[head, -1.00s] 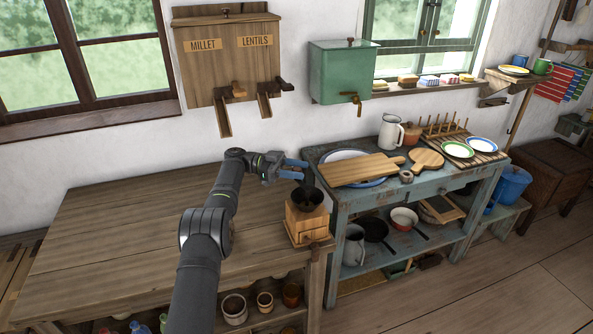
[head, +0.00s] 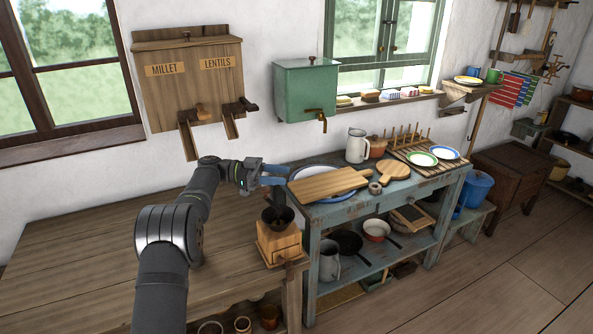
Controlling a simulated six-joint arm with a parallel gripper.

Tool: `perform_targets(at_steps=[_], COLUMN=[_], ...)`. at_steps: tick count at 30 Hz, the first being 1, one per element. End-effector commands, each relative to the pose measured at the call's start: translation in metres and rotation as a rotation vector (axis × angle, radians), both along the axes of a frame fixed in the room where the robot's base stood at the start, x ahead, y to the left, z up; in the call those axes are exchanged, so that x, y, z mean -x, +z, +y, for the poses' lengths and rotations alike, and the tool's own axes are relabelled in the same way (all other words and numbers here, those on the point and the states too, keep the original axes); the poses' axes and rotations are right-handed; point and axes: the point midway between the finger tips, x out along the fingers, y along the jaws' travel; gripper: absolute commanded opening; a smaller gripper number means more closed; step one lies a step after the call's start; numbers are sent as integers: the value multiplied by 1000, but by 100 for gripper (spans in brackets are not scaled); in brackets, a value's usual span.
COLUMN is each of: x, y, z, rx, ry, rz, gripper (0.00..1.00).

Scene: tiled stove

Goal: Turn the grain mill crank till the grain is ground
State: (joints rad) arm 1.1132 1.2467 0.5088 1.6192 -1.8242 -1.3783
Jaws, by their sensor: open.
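The grain mill (head: 280,243) is a light wooden box with a dark metal hopper (head: 278,217) on top. It stands upright at the right front corner of the wooden table (head: 95,255). A dark part that may be the crank rises at the hopper's rim; I cannot make out its handle or any grain. My gripper (head: 276,175) has blue fingers, is open and looks empty. It is above and behind the mill in the picture, apart from it, pointing right towards the blue bench.
The blue bench (head: 313,222) stands to the right, with a cutting board (head: 325,184), white jug (head: 357,146) and plates on it. A wooden millet and lentils dispenser (head: 190,85) and a green water tank (head: 305,88) hang on the wall. The table left of the mill is clear.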

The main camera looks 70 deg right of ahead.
Motion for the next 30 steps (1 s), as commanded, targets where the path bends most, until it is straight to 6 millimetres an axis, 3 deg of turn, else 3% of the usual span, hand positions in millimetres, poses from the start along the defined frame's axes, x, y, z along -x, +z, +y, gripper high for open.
perform_targets(at_steps=[12, 26, 30], x=[55, 65, 56], y=[34, 40, 38], z=[15, 18, 19], rx=[0, 0, -2], ry=[-1, 1, 22], rz=[0, 0, -1], gripper=[46, 46, 21])
